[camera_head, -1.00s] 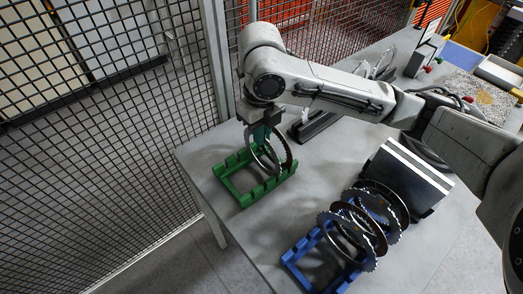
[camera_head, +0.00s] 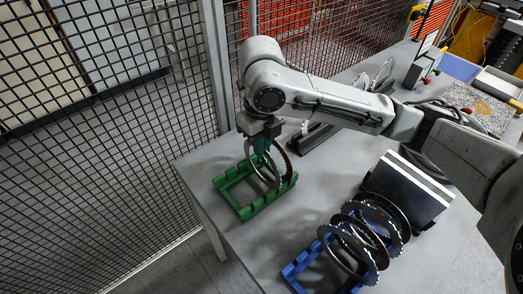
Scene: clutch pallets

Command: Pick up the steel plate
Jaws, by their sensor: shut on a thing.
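Two ring-shaped plates stand upright in the green rack (camera_head: 250,213) near the table's left corner. One is a bright silver steel plate (camera_head: 249,163), the other a darker ring (camera_head: 288,167) close to its right. My gripper (camera_head: 262,152) points down from above, with its teal fingers at the upper part of these rings. It is shut on a plate, which looks like the steel plate; the fingers hide the exact contact. The lower edge of the plate is still down among the rack's slots.
A blue rack (camera_head: 292,270) with several toothed and dark discs (camera_head: 352,250) stands at the front right. Behind it is a dark box with white stripes (camera_head: 408,188). A wire mesh fence (camera_head: 110,150) runs along the left. Bare table lies between the two racks.

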